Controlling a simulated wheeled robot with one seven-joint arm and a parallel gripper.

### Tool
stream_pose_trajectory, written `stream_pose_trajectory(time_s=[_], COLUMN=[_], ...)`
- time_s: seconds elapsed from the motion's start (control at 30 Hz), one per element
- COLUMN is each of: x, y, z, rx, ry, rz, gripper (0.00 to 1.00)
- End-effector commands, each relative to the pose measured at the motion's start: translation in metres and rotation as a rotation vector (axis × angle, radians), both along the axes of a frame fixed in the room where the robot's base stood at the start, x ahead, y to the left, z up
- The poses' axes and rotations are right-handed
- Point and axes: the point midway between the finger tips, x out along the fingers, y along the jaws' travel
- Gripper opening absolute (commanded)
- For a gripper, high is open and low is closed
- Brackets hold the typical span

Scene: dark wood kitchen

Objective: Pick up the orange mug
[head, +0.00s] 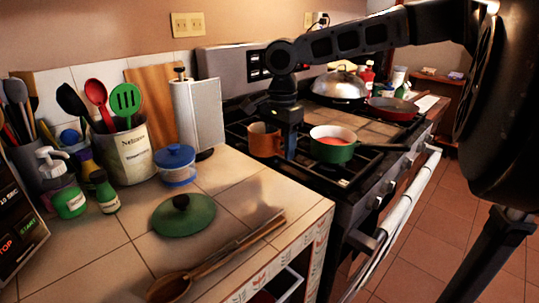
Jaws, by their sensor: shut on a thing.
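The orange mug (263,140) stands upright at the left side of the stove top, close to the counter edge. My gripper (289,143) points down at the mug's right side and is shut on the mug. The fingers partly hide that side of the mug, so the exact contact does not show. I cannot tell whether the mug's base rests on the stove or is slightly above it.
A green pot (334,152) with a dark handle sits just right of my gripper. A silver domed lid (339,86) and a red pan (391,108) are farther back. A paper towel roll (197,115) and a green lid (184,215) are on the tiled counter (100,250).

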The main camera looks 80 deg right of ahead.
Motion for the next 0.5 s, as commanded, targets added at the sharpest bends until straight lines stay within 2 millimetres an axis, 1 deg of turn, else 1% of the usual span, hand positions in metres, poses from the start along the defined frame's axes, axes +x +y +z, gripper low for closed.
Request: stream_pose_trajectory(time_s=[0.2,0.5], x=[-0.015,-0.029], y=[-0.013,-0.026], z=[0.012,0.024], rx=[0.001,-0.001], ry=[-0.001,-0.001], rz=[-0.002,0.0], gripper=[0.02,0.02])
